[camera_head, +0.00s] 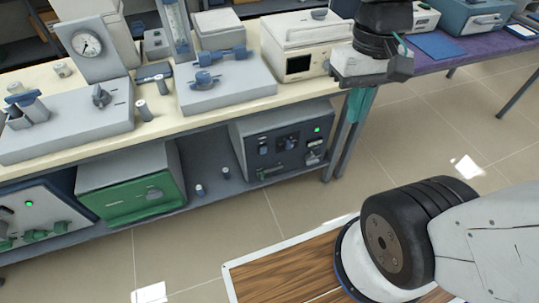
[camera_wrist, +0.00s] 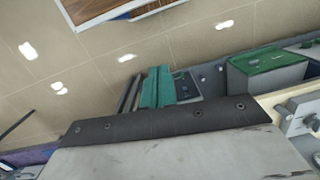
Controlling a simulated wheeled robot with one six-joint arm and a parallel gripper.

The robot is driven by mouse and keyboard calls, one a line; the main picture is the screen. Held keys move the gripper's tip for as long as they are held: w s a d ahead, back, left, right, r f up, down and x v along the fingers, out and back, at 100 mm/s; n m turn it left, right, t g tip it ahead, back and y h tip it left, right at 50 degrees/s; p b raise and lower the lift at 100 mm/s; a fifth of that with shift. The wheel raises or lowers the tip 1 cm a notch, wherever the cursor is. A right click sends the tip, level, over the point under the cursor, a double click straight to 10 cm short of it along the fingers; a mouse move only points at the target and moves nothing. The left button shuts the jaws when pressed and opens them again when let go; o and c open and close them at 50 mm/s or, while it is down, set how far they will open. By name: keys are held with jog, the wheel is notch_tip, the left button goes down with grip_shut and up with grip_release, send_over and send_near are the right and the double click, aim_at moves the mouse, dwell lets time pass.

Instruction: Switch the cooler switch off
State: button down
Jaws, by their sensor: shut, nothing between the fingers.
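A dark-fronted grey unit (camera_head: 284,140) sits on the lower shelf at the bench's right end. I take it as the likely cooler. Its panel carries small switches and a lit green lamp (camera_head: 317,129). I cannot tell which control is the cooler switch or its position. My gripper (camera_head: 354,118), with teal fingers pointing down, hangs just right of this unit by the bench leg. The fingers are shut and empty. In the wrist view the teal fingers (camera_wrist: 156,86) stand beside the dark panel (camera_wrist: 182,83), partly hiding it.
A green-fronted box (camera_head: 130,200) and a unit with green knobs (camera_head: 38,220) share the shelf. The cream benchtop (camera_head: 160,124) above holds a furnace (camera_head: 300,66), a gauge (camera_head: 88,44) and other apparatus. A purple table (camera_head: 470,46) stands right. The tiled floor in front is mostly clear.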

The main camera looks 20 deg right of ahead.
jog(key=w+f+m+g+y, duration=0.2)
jog(key=w+f+m+y, duration=0.5)
jog(key=f, duration=0.5)
jog(key=w+f+m+g+y, duration=0.35)
jog(key=w+f+m, duration=0.35)
jog(key=f, duration=0.5)
jog(key=w+f+m+t+y, duration=0.3)
jog(key=f+m+t, duration=0.4)
jog(key=f+m, duration=0.5)
jog(key=w+f+m+t+y, duration=0.3)
jog(key=f+m+t, duration=0.4)
jog(key=f, duration=1)
jog(key=w+d+f+m+t+h, duration=0.3)
jog(key=m+t, duration=0.3)
jog(key=m, duration=0.3)
jog(key=shift+w+d+f+m, duration=0.4)
jog(key=shift+w+d+f, duration=0.4)
jog(key=shift+w+f, duration=0.1)
jog(key=shift+a+r, duration=0.1)
